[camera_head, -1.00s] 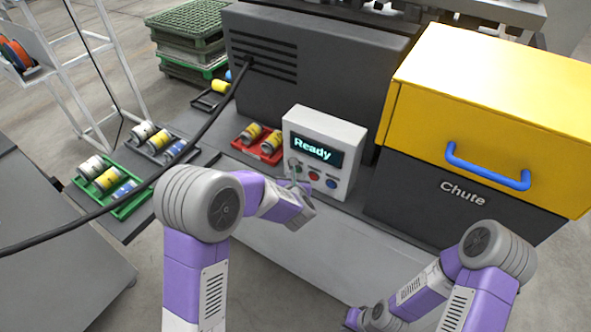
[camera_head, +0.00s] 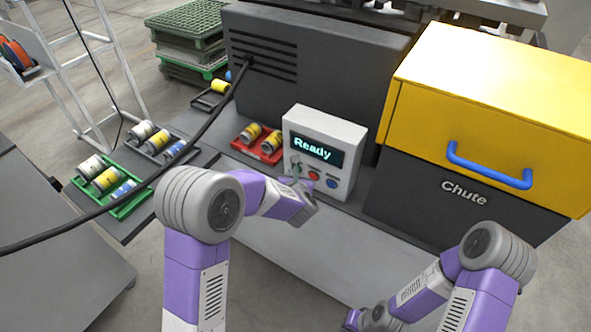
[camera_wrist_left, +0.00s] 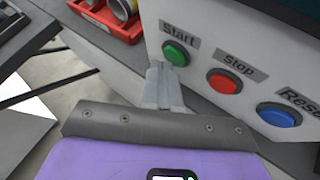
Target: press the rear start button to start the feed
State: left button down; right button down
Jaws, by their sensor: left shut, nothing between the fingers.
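A white control box (camera_head: 327,143) stands on the machine's ledge, and its screen reads "Ready". In the left wrist view its face carries a green Start button (camera_wrist_left: 176,53), a red Stop button (camera_wrist_left: 223,81) and a blue button (camera_wrist_left: 279,115) whose label is cut off. My left gripper (camera_wrist_left: 161,70) is shut and empty. Its fingertips are close to the Start button, just left of and below it in the picture; I cannot tell whether they touch. In the head view this gripper (camera_head: 303,184) is in front of the box. My right gripper is outside the picture.
A red tray (camera_head: 268,152) with cans sits left of the box. A yellow and dark chute cabinet (camera_head: 480,100) with a blue handle stands to the right. A black cable (camera_head: 190,147) crosses at left, over a green can tray (camera_head: 135,203).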

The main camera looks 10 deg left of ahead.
pick_arm(q)
jog(key=shift+w+d, duration=0.1)
jog(key=shift+w, duration=0.15)
dwell(0.6)
jog(key=shift+s+a+b, duration=0.25)
jog(key=shift+s+b, duration=0.45)
jog(key=shift+s+a+b, duration=0.3)
jog(key=shift+s+b, duration=0.15)
jog(key=shift+s, duration=0.35)
jog(key=shift+s+a+b, duration=0.25)
jog(key=shift+s+b, duration=0.2)
jog(key=shift+s, duration=0.35)
jog(key=shift+s+a+b, duration=0.3)
jog(key=shift+s+b, duration=0.15)
jog(key=shift+s, duration=0.35)
